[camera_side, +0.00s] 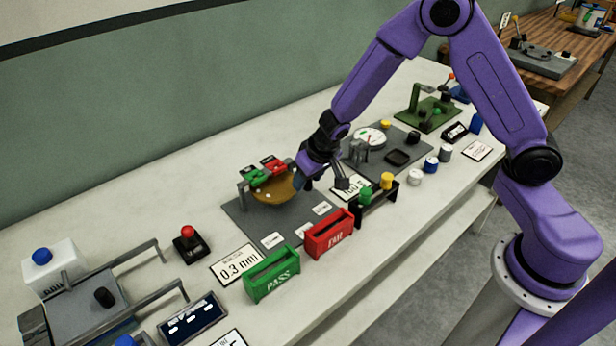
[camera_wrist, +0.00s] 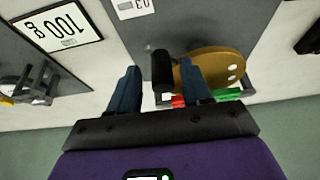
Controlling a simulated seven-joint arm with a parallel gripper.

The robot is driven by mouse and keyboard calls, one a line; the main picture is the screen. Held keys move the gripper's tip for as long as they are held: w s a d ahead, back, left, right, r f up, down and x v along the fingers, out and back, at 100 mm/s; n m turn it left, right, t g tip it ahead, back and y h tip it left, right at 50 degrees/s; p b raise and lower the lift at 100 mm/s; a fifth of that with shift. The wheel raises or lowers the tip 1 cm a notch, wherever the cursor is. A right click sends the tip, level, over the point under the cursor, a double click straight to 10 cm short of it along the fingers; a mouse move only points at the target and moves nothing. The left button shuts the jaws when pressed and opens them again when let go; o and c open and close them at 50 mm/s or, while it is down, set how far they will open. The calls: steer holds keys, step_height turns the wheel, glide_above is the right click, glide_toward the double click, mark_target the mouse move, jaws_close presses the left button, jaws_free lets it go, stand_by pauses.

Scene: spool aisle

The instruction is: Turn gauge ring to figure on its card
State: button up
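A brass disc (camera_side: 276,190) with pale dots stands upright in a frame on a dark grey plate (camera_side: 245,225); I take it as the gauge ring. It also shows in the wrist view (camera_wrist: 215,66), with a black knob (camera_wrist: 162,70) beside it. My gripper (camera_side: 306,184) is at the disc's right side. In the wrist view my gripper's fingers (camera_wrist: 158,88) are apart, the knob showing between them; contact cannot be told. The right finger covers part of the disc. A card (camera_side: 236,264) in front of the plate reads 0.3 mm.
A green PASS bin (camera_side: 272,275) and red FAIL bin (camera_side: 329,234) stand in front. Red and green blocks (camera_side: 262,170) sit by the disc's top. A 100 g card (camera_wrist: 57,28) and a white dial (camera_side: 370,137) are to the side view's right.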

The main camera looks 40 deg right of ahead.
steer(key=shift+a+r, duration=0.1)
steer(key=v, duration=1.7)
steer(key=shift+s, duration=0.15)
